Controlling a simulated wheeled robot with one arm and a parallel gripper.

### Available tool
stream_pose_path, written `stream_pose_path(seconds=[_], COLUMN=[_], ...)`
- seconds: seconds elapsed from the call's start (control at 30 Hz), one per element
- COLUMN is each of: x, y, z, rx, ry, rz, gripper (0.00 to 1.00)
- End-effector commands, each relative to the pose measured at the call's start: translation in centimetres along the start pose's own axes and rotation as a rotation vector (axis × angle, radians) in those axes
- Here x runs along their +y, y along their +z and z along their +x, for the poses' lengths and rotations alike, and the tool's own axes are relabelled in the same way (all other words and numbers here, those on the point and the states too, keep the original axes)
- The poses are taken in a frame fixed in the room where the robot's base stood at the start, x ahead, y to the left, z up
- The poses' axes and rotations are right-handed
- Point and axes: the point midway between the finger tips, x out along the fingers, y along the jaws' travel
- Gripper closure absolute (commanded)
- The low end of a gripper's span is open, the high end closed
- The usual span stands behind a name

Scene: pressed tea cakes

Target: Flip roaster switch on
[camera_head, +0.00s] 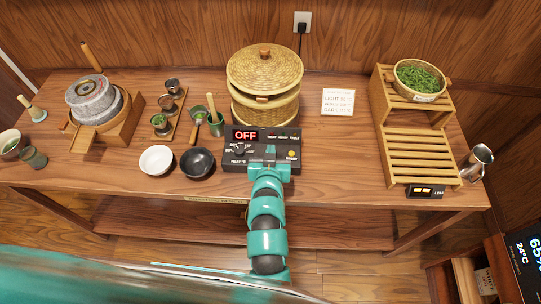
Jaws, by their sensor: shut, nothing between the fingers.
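The roaster is a round woven basket (264,70) with a lid, standing at the back middle of the table. Its black control box (233,160) sits in front of it. The red display (245,135) on the box reads OFF. A dial (239,150) is at the left of the panel and a small yellow button (291,154) at the right. My gripper (270,151) is shut and empty, over the middle of the panel. It covers that part, so I cannot make out the switch or tell whether the fingers touch the box.
A white bowl (157,160) and a black bowl (198,163) stand left of the box. A stone mill (93,98) is at the far left. A price-like card (338,101) and a slatted wooden rack (421,159) stand to the right. Bare table lies between box and rack.

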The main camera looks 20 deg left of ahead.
Motion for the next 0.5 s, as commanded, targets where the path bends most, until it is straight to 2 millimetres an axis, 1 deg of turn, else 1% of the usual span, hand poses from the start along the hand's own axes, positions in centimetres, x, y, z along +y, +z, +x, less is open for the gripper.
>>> stream_pose_path(seconds=[0.1,0.2,0.33,0.5], x=[0.0,0.0,0.1,0.0], y=[1.4,2.1,2.7,2.8], z=[0.3,0.4,0.6,0.6], rx=[-0.007,-0.004,-0.003,-0.002], ry=[0.001,0.000,0.001,0.000], rz=[-0.003,-0.002,0.000,0.000], gripper=[1.00,1.00,1.00,1.00])
